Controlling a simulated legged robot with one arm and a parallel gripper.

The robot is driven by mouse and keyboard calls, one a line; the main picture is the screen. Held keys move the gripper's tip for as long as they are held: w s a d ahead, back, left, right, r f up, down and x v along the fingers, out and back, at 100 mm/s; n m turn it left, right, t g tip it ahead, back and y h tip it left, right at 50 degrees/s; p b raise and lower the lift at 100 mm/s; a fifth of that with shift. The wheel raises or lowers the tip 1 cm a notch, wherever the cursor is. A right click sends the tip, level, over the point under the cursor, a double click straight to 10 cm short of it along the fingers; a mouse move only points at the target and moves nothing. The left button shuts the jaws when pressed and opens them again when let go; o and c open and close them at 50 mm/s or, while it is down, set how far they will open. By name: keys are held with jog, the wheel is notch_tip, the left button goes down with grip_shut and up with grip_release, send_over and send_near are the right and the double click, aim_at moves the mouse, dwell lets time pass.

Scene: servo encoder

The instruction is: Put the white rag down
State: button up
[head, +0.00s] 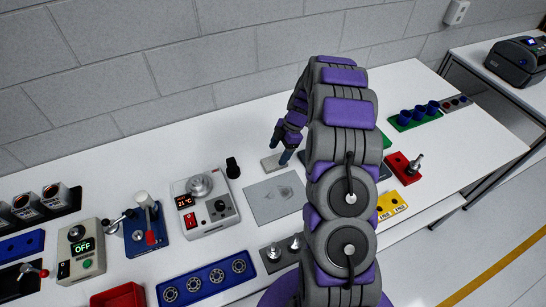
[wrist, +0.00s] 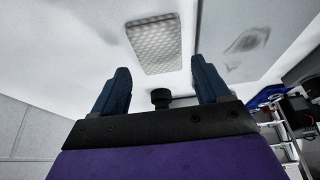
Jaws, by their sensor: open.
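The white rag is a flat, textured, pale rectangle (wrist: 155,45) lying on the white table in the wrist view, just beyond my fingertips. In the head view the rag (head: 270,164) lies near the wall side of the table, partly hidden behind my fingers. My gripper (head: 284,156) points down beside it. In the wrist view my gripper (wrist: 158,74) has its two blue fingers wide apart with no cloth between them. I cannot tell how high the fingertips are above the table. A grey panel (head: 262,205) with a dark smudge lies in front of the rag.
A small black object (head: 233,167) stands left of the rag. A white control box (head: 205,207) with a red display is nearby. A blue-based lever (head: 140,240), red lever base (head: 398,165) and yellow plate (head: 392,205) surround the area. The table's back left is clear.

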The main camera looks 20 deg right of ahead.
jog(key=a+v, duration=0.1)
jog(key=v, duration=0.5)
jog(key=s+a+r+m+g+h, duration=0.1)
jog(key=s+a+r+m, duration=0.6)
jog(key=s+a+r, duration=0.7)
jog(key=s+r+m+h, duration=0.1)
jog(key=s+m, duration=0.4)
jog(key=s, duration=0.7)
jog(key=s+a+r+m+h, duration=0.1)
jog(key=s+m, duration=0.5)
jog(key=s, duration=0.7)
jog(key=shift+a+r+g+h+p, duration=0.2)
jog(key=shift+r+g+h+p, duration=0.15)
jog(key=shift+r+h, duration=0.4)
